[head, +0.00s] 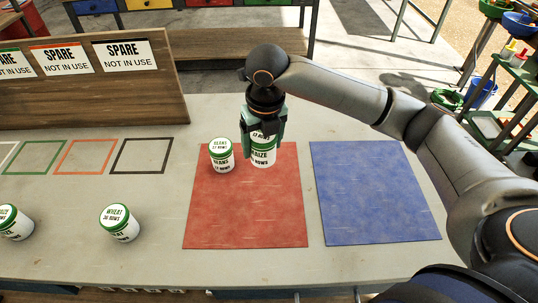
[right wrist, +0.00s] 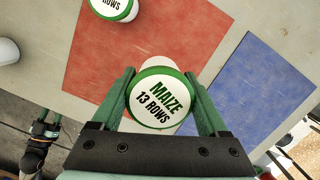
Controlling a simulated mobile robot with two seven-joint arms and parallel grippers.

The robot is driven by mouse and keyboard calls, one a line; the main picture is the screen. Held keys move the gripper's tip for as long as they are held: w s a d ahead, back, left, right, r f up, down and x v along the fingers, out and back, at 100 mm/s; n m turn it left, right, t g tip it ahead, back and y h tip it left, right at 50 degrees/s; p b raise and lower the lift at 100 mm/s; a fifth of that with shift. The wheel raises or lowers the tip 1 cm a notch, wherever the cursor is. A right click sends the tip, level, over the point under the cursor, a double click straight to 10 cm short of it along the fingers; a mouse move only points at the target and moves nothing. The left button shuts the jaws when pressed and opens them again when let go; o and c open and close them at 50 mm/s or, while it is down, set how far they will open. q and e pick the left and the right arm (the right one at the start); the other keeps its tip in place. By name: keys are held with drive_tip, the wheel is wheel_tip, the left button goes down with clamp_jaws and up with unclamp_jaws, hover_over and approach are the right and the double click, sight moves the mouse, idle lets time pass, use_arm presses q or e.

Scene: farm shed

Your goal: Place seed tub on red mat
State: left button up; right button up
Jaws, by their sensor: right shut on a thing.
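The red mat (head: 240,218) lies on the table in the middle of the head view, and it also shows in the right wrist view (right wrist: 120,60). My right gripper (head: 262,135) is shut on a white seed tub with a green-rimmed lid, the maize tub (head: 263,157), at the mat's far edge. Its lid reads "MAIZE 13 ROWS" in the right wrist view (right wrist: 160,98). I cannot tell whether its base touches the mat. Another tub, the beans tub (head: 221,156), stands upright on the mat's far left part.
A blue mat (head: 372,200) lies bare to the right. A wheat tub (head: 120,223) and another tub (head: 14,223) stand on the table at left. Coloured outlines (head: 85,157) and a wooden board with "SPARE" signs (head: 90,90) are behind them. The red mat's near half is clear.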

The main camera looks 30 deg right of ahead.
drive_tip(key=w+d+f, duration=0.1)
drive_tip(key=f, duration=0.1)
drive_tip(key=w+d+f, duration=0.3)
drive_tip(key=f, duration=0.2)
drive_tip(key=shift+w+d, duration=0.35)
drive_tip(key=shift+w, duration=0.05)
drive_tip(key=shift+f, duration=1.4)
drive_tip(key=shift+f, duration=0.15)
drive_tip(key=o, duration=1.4)
wheel_tip(320, 180, up, 12)
drive_tip(key=s, duration=0.1)
drive_tip(key=shift+s, duration=0.4)
